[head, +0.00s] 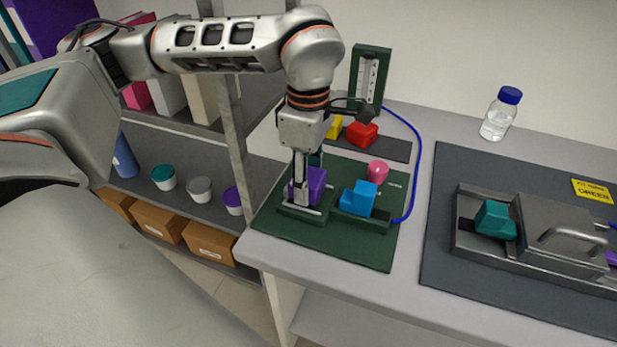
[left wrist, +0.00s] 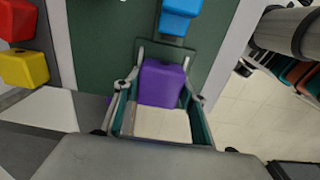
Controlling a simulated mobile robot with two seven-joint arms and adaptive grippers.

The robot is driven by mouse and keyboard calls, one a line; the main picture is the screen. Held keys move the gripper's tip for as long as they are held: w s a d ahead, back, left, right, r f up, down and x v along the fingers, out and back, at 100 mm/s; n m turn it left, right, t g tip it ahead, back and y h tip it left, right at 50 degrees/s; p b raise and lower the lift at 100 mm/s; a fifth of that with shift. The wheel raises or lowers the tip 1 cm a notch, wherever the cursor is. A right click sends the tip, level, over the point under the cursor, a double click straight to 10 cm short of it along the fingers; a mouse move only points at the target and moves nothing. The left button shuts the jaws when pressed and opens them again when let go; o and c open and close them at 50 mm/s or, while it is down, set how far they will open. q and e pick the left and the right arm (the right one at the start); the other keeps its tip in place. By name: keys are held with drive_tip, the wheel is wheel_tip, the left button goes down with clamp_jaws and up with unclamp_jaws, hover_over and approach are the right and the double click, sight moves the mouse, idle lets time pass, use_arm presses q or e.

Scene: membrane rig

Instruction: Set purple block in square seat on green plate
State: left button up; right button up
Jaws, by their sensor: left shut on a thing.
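The purple block (head: 317,184) is at the left side of the green plate (head: 345,250), at the square seat (head: 287,211). My left gripper (head: 306,200) points straight down over it and is shut on it. In the left wrist view the purple block (left wrist: 162,84) lies between the two fingers of the left gripper (left wrist: 160,100). The fingers hide part of the block and seat, so I cannot tell whether the block is fully down. My right gripper is not in view.
A blue block (head: 358,197) sits just right of the purple one, with a pink knob (head: 378,172) behind. Yellow (head: 334,127) and red (head: 362,134) blocks lie on a dark strip. A blue tube (head: 417,150) curves along the plate's right. A bottle (head: 499,115) stands farther back.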

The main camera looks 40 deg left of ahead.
use_arm(q)
drive_tip(key=shift+f, duration=0.45)
drive_tip(key=o, duration=1.4)
drive_tip(key=shift+c, duration=0.2)
drive_tip(key=shift+r, duration=0.1)
drive_tip(key=shift+r, duration=0.3)
wheel_tip(320, 180, up, 11)
drive_tip(key=shift+f+p, duration=0.1)
drive_tip(key=shift+p, duration=0.5)
drive_tip(key=shift+r, duration=0.85)
